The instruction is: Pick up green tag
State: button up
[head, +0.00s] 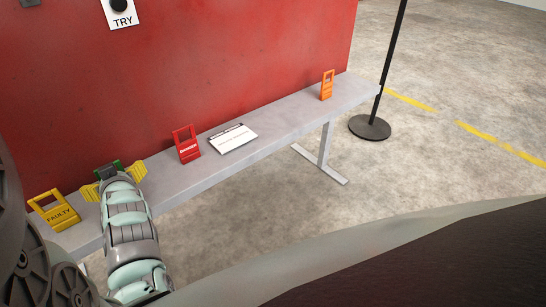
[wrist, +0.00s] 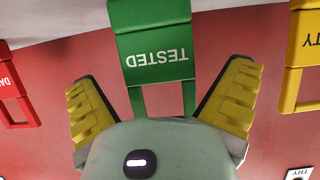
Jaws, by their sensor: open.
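The green tag (wrist: 152,48) reads "TESTED" and appears upside down in the wrist view, between the two yellow fingers of my gripper (wrist: 160,100). Its lower loop in that view passes partly behind my gripper's body. Both fingers are spread wide, with a gap on each side of the tag. In the head view the green tag (head: 107,170) is mostly hidden behind my gripper (head: 119,183), over the left part of the grey bench (head: 230,158).
A yellow "FAULTY" tag (head: 57,213) stands close on the left. A red tag (head: 186,145), a white clipboard (head: 233,138) and an orange tag (head: 327,85) are farther right on the bench. A red panel (head: 230,60) rises behind. A black post (head: 380,85) stands beyond the bench end.

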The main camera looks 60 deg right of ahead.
jog(key=c, duration=1.2)
jog(key=shift+o, duration=0.2)
jog(key=shift+r, duration=0.15)
jog(key=shift+r, duration=0.25)
notch_tip(320, 180, up, 3)
jog(key=shift+s+r+p, duration=0.1)
jog(key=shift+s+p, duration=0.05)
jog(key=shift+p, duration=0.4)
jog(key=s+a, duration=0.1)
jog(key=s, duration=0.3)
jog(key=s+a, duration=0.1)
jog(key=s, duration=0.3)
jog(key=s+a+p, duration=0.1)
jog(key=s, duration=0.4)
jog(key=shift+a+r, duration=0.35)
jog(key=shift+a, duration=0.05)
jog(key=shift+f+p+v, duration=0.25)
jog(key=shift+p+v, duration=0.3)
jog(key=shift+v, duration=0.6)
